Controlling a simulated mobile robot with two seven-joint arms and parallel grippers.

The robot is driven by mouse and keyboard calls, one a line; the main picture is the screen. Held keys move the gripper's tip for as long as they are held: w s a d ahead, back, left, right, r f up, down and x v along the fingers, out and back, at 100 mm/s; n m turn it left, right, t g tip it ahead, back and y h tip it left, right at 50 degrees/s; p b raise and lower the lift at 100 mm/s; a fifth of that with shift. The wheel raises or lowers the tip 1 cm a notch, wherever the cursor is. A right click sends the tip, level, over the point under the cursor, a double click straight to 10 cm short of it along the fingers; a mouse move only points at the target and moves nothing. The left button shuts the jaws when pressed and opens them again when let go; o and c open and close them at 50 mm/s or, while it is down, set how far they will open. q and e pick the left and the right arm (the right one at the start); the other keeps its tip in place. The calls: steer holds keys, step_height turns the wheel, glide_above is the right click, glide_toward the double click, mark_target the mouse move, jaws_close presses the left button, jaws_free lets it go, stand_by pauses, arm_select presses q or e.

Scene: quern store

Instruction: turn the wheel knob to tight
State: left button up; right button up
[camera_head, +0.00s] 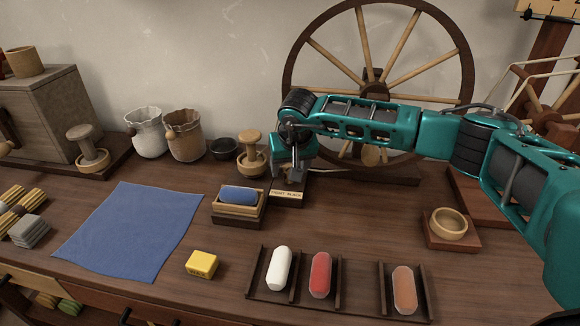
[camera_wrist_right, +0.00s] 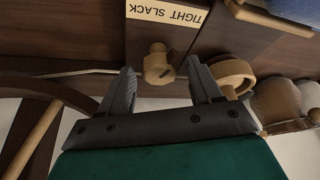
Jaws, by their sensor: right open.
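The wooden wheel knob (camera_wrist_right: 157,68) shows in the wrist view on a dark base, with a small nub on its label side. Beside it is a cream label (camera_wrist_right: 168,12) reading TIGHT and SLACK, upside down there, with TIGHT on the right. The label also shows in the head view (camera_head: 287,194), below my right gripper (camera_head: 297,167). In the wrist view my right gripper (camera_wrist_right: 160,72) is open, its fingers on either side of the knob; I cannot tell whether they touch it. The head view hides the knob behind the gripper. My left gripper is not in view.
The large spoked wheel (camera_head: 440,102) stands behind my right arm. A wooden stand (camera_head: 251,160) is close left of the gripper. A tray with a blue roll (camera_head: 239,194) is in front of it. A blue cloth (camera_head: 132,232) and a yellow block (camera_head: 201,264) lie further left.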

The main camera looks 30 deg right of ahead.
steer(key=c, duration=1)
steer(key=m+h+p, duration=0.1)
steer(key=m, duration=0.2)
steer(key=shift+a+r, duration=0.1)
steer(key=shift+w+m+g+h, duration=0.1)
steer(key=shift+m+g+h, duration=0.2)
steer(key=shift+m, duration=0.5)
steer(key=shift+c, duration=0.2)
steer(key=o, duration=1)
steer(key=shift+o, duration=0.2)
